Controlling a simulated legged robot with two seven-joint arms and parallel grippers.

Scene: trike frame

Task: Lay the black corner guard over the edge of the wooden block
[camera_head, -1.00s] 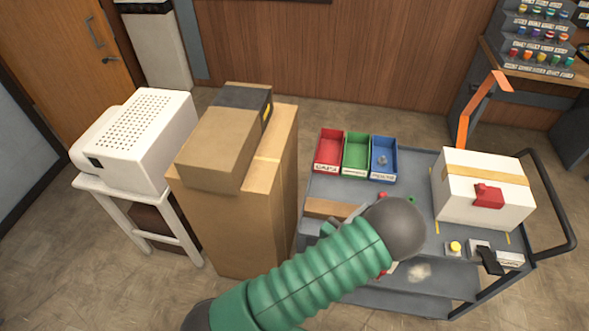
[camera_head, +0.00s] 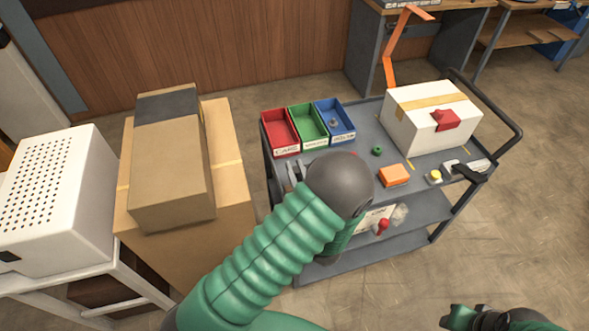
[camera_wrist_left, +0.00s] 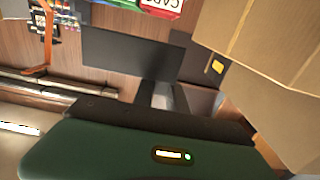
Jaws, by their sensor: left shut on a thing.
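A flat dark grey-black piece, which looks like the corner guard (camera_wrist_left: 125,55), shows in the left wrist view at the fingertips of my left gripper (camera_wrist_left: 157,94). The gripper is shut on it. In the head view, my left gripper (camera_head: 290,175) is mostly hidden behind its own wrist, at the left side of the cart. The wooden block is hidden behind my left arm now; a brown wooden piece showed there earlier. My right gripper (camera_head: 498,318) is at the lower right edge, too cut off to tell its opening.
The grey cart (camera_head: 400,222) holds red (camera_head: 281,131), green (camera_head: 307,126) and blue (camera_head: 334,120) bins, a white box (camera_head: 425,118) and an orange block (camera_head: 393,175). Stacked cardboard boxes (camera_head: 172,175) and a white machine (camera_head: 55,205) stand to the left.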

